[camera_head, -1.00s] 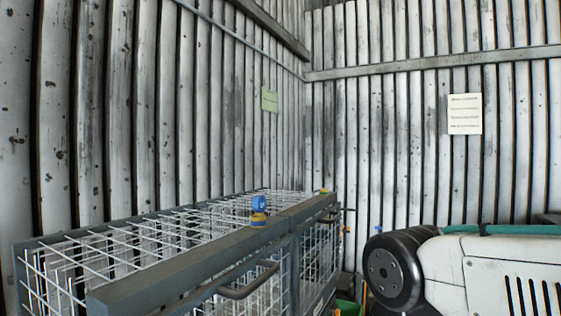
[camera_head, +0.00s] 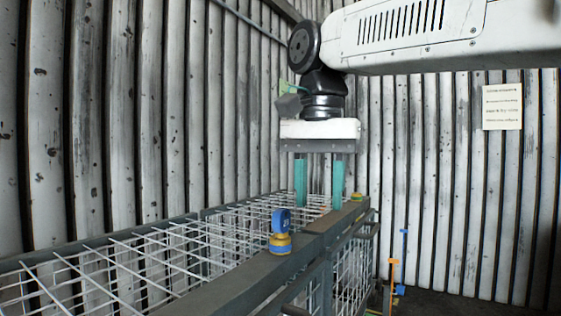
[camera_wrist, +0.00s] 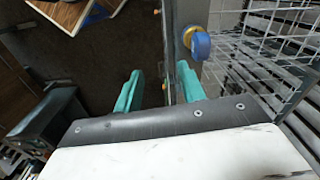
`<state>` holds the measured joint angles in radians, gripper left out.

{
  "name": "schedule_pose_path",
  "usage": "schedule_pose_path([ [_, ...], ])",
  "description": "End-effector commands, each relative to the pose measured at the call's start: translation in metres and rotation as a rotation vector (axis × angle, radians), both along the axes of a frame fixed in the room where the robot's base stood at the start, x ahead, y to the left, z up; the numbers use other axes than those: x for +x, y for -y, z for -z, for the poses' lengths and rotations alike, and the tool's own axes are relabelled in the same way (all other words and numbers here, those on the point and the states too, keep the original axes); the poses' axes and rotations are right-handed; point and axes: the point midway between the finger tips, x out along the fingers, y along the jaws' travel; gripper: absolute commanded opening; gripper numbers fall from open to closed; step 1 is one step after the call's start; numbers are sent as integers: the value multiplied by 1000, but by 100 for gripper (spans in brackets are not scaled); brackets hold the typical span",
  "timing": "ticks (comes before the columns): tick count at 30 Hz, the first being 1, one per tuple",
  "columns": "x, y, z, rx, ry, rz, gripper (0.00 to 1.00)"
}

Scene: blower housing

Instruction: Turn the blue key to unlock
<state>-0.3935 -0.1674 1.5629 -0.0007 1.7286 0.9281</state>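The blue key (camera_head: 281,222) stands upright in a yellow and blue lock base (camera_head: 280,244) on the dark top rail of a wire-mesh cage (camera_head: 225,290). My gripper (camera_head: 320,206) hangs pointing down over the cage, behind and to the right of the key. Its two teal fingers are apart with nothing between them. In the wrist view, the blue key (camera_wrist: 201,46) shows from above on the rail, beyond the tip of the right finger. The open gripper (camera_wrist: 160,82) there is apart from the key.
The cage's mesh top (camera_head: 130,262) spreads left of the rail. A small yellow-green piece (camera_head: 357,196) sits at the rail's far end. Orange and blue posts (camera_head: 392,275) stand right of the cage. Corrugated walls close the back and left. A wooden item (camera_wrist: 75,12) lies on the dark floor.

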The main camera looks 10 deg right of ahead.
Motion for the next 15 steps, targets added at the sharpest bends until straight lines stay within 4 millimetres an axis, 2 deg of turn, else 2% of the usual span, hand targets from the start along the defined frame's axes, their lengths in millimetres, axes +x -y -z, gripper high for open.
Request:
schedule_pose_path([
  [1,9,-18,-12,-1,-4,26,40],
  [3,16,-35,-25,-3,-11,69,40],
  [7,20,-53,-37,-6,-17,115,40],
  [11,21,-57,-32,-8,-21,129,40],
  [15,20,-56,-12,-7,-20,129,40],
])
